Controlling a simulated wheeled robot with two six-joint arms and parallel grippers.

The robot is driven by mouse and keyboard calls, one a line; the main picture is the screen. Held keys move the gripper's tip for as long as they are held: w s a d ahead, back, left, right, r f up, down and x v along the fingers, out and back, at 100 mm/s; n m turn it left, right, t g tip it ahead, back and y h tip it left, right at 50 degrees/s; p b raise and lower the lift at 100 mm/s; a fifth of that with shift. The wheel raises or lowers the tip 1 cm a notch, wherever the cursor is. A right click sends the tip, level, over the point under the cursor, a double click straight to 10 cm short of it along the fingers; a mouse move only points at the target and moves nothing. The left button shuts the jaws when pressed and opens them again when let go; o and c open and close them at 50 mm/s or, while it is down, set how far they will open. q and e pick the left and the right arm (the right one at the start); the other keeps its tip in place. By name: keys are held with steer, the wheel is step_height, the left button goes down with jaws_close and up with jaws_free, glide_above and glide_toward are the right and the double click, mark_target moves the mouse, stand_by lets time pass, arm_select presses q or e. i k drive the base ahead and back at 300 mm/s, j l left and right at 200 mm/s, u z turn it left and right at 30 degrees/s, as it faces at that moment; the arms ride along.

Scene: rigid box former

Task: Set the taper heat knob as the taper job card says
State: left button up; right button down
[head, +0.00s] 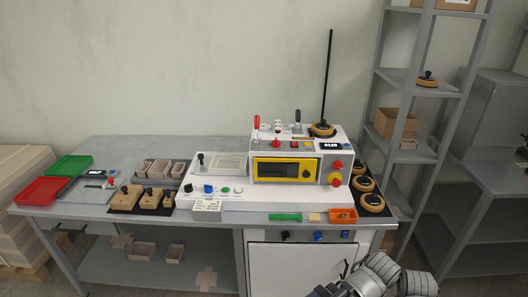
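A white machine (298,160) with a yellow-framed window stands on the grey bench. Its low front panel carries a black knob (188,188), a blue knob (208,188) and small green and white buttons. A white printed card (207,206) stands at the panel's front edge; its text is too small to read. The cabinet front below has another black knob (285,236) and blue knob (318,236). I cannot tell which knob is the taper heat knob. My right gripper (344,274) is low at the bottom right, before the cabinet, partly cut off; its opening is unclear. My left gripper is out of view.
Red and green trays (70,166) and wooden blocks (148,199) lie on the left of the bench. A green-handled tool (285,217) and an orange tray (343,215) lie along the front edge. Round wooden-rimmed pieces (371,202) stand at the right end. Shelving stands right.

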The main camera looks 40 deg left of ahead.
mark_target(276, 144)
steer(key=u, duration=1.7)
